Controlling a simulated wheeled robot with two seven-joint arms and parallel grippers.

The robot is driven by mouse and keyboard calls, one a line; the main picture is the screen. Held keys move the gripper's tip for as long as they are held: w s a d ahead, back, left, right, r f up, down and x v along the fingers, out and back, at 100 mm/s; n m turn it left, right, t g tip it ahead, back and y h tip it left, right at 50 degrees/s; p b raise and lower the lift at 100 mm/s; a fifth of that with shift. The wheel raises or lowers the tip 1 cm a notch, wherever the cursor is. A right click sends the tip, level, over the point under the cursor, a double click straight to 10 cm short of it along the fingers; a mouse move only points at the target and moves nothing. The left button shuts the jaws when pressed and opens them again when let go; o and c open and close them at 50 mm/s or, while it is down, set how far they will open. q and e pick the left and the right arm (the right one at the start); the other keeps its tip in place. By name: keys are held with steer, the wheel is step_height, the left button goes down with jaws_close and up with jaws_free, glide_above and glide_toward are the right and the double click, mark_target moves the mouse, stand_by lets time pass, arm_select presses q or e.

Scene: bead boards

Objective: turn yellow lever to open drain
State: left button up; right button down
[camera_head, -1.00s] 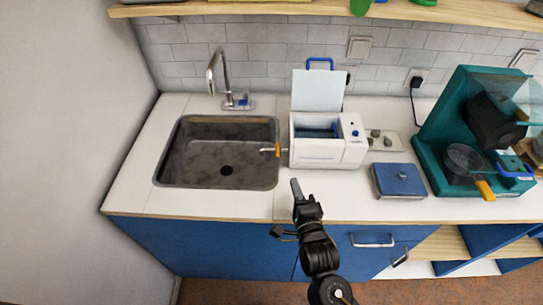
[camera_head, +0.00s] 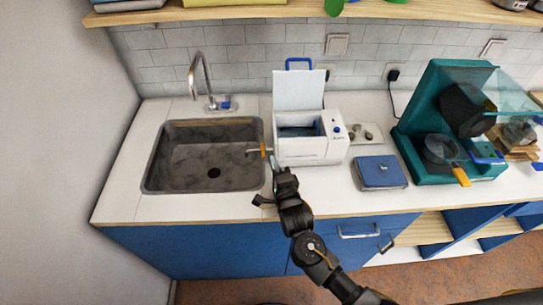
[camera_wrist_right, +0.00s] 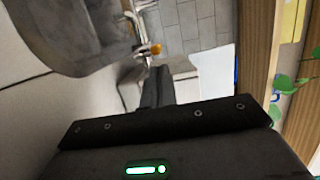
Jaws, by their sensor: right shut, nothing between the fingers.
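The yellow lever (camera_head: 263,151) sits on a short pipe at the left side of a white machine (camera_head: 308,149), over the right rim of the sink. It also shows in the right wrist view (camera_wrist_right: 155,49), just beyond my fingertips. My right gripper (camera_head: 274,162) is shut and empty, its tips just below and right of the lever in the head view. I cannot tell whether they touch it. In the right wrist view the shut fingers (camera_wrist_right: 158,75) point toward the lever. My left gripper is not in view.
The grey sink (camera_head: 152,178) with a drain hole lies to the left, with a faucet (camera_head: 198,75) behind it. The white machine has its lid raised. A blue box (camera_head: 380,172) and a teal machine (camera_head: 420,125) stand to the right. The counter in front is clear.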

steer(key=shift+x, duration=1.05)
steer(key=shift+s, duration=0.2)
